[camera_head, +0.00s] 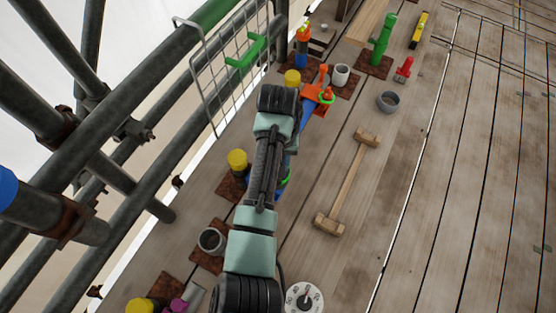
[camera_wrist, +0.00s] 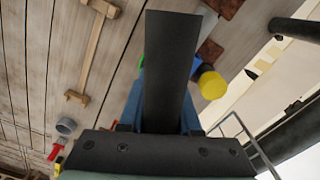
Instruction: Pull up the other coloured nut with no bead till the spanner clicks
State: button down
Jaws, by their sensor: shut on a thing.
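My gripper (camera_wrist: 168,25) is mostly hidden by my arm in the head view. In the wrist view one dark finger covers what it is shut on. A blue piece (camera_wrist: 135,105) shows on both sides of that finger; it looks like part of the spanner, but its shape is hidden. In the head view a blue bar (camera_head: 306,113) with an orange part (camera_head: 316,92) sticks out beyond my arm. Something green and blue (camera_head: 284,180) is partly hidden below my arm. I cannot make out any bead, or which nut is engaged.
Yellow-capped posts (camera_head: 238,160) stand on rusty plates along the left edge, near the scaffold tubes (camera_head: 110,110) and a wire rack (camera_head: 215,75).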

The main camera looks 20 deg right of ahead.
jog(key=shift+f+b, duration=0.8)
jog(key=shift+f, duration=0.15)
jog(key=m+b, duration=0.2)
jog(key=m, duration=0.1)
jog(key=shift+a, duration=0.1)
jog(key=shift+r+m, duration=0.15)
jog(key=shift+m, duration=0.55)
jog(key=m, duration=0.2)
jog(key=shift+m, duration=0.3)
jog(key=shift+r+p, duration=3.7)
jog(key=shift+p, duration=0.15)
